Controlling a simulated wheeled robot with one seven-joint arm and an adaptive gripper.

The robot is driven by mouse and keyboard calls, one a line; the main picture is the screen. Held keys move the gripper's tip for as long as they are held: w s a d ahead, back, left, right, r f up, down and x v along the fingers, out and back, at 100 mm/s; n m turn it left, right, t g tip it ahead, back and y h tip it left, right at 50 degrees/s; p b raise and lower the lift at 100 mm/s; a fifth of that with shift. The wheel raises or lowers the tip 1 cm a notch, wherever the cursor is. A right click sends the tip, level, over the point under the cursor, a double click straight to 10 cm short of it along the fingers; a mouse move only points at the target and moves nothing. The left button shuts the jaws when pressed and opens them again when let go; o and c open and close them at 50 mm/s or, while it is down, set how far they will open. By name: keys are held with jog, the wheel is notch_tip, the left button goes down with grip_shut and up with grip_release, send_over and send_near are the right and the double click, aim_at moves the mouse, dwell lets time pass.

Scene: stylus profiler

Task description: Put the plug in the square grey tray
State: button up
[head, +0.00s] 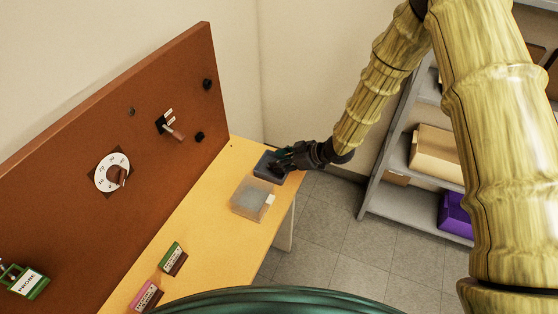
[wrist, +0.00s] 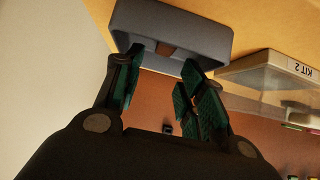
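The square grey tray (head: 267,175) lies at the far end of the yellow table in the head view. It also fills the top of the wrist view (wrist: 205,42). A small brown piece (wrist: 166,48) shows inside the tray between my fingers; it may be the plug, but its shape is partly hidden. My gripper (head: 285,160) is at the tray, its fingers over it. In the wrist view the two green-padded fingers (wrist: 164,62) stand apart with nothing visibly clamped between them.
A clear lidded box (head: 250,200), labelled KIT 2 in the wrist view, stands beside the tray. A brown upright panel with a dial (head: 112,173) and knobs lines the table's left. Small labelled boxes (head: 172,259) stand nearer. Shelves (head: 405,205) stand at right.

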jog(key=d+r+p, duration=0.1)
jog(key=r, duration=0.1)
jog(key=s+d+r+p, duration=0.1)
jog(key=d+r+p, duration=0.1)
jog(key=shift+s+d+r, duration=0.15)
jog(key=shift+r, duration=0.25)
jog(key=shift+d, duration=0.1)
jog(key=v, duration=1.1)
jog(key=shift+d+r, duration=0.25)
jog(key=shift+r, duration=0.05)
jog(key=shift+s, duration=0.1)
